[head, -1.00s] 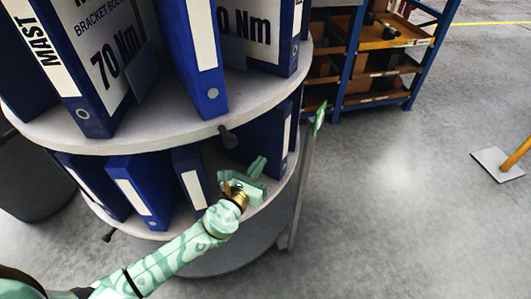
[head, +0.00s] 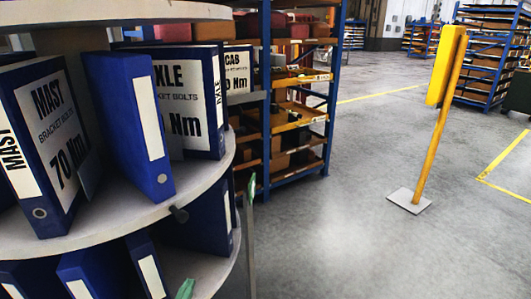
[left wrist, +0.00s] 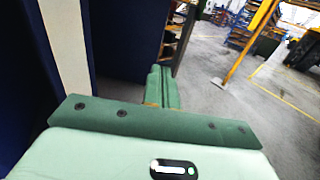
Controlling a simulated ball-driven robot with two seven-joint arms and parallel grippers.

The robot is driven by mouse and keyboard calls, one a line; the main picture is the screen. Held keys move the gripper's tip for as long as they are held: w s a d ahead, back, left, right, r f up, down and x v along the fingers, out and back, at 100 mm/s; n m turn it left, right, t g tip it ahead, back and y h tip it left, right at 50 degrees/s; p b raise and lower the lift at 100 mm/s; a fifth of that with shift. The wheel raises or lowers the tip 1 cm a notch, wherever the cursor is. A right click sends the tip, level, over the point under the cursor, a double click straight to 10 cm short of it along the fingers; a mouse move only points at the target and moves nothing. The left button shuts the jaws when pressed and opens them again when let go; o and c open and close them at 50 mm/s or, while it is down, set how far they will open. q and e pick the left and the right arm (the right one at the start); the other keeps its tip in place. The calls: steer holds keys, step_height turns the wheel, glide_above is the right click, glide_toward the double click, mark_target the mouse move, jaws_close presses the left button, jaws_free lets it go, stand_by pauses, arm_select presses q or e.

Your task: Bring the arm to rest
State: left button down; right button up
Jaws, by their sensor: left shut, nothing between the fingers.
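Only the pale green tip of my left gripper (head: 185,289) shows at the bottom edge of the head view, in front of the lower shelf level. The rest of that arm is out of the picture. In the left wrist view the green fingers of my left gripper (left wrist: 161,75) lie together, shut and empty. A blue binder with a white spine label (left wrist: 66,45) stands close on their left. My right gripper is in neither view.
A round two-level shelf (head: 140,222) holds several blue binders (head: 125,125) at left. Behind it stands a blue-framed rack (head: 298,175). A yellow post (head: 437,115) on a flat base stands at right. Grey floor (head: 330,240) between them is open.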

arm_select(q)
steer(key=s+a+f+n+g+y, duration=0.1)
steer(key=s+a+f+n+g, duration=0.2)
steer(key=s+f+n, duration=0.35)
steer(key=s+a+f+n+g+y, duration=0.1)
steer(key=s+a+f+n+g, duration=0.15)
steer(key=f+n, duration=0.7)
steer(key=s+a+f+n+g+y, duration=0.1)
steer(key=s+a+f+n+g, duration=0.3)
steer(key=f, duration=0.8)
steer(key=s+f+n+g, duration=0.2)
steer(key=s+f+n, duration=0.3)
steer(key=s, duration=0.5)
steer(key=s+f+n+g, duration=0.3)
steer(key=s+f+n, duration=0.25)
steer(key=s, duration=0.55)
steer(key=s+d+f+n+g, duration=0.1)
steer(key=s, duration=0.8)
steer(key=s+d+f+n+g, duration=0.1)
steer(key=s+n+g, duration=0.1)
steer(key=s, duration=0.8)
steer(key=shift+s+d+f+h, duration=0.25)
steer(key=shift+s+d+h, duration=0.05)
steer(key=shift+d+h, duration=0.1)
